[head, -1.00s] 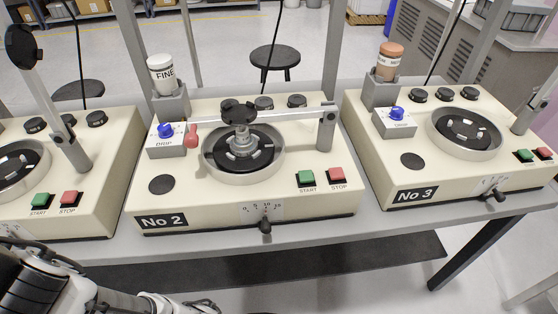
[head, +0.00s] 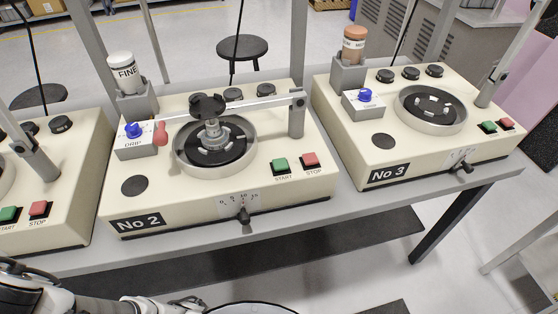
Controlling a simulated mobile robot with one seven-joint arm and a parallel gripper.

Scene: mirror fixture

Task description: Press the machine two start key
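Machine No 2 (head: 170,205) is the cream box in the middle of the bench in the head view. Its green start key (head: 280,166) sits on the right of its top face, just left of the red stop key (head: 310,160). Nothing covers or touches the start key. A lever arm lies across the machine above its round black plate (head: 211,142). Part of my arm shows at the bottom left, below the bench's front edge. My gripper's fingers cannot be made out in this view.
Machine No 3 (head: 410,165) stands to the right with its own green and red keys. Another machine (head: 75,195) is partly cut off at the left. A FINE bottle (head: 123,72) stands behind machine No 2's left side. A slider knob (head: 243,215) sticks out at its front.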

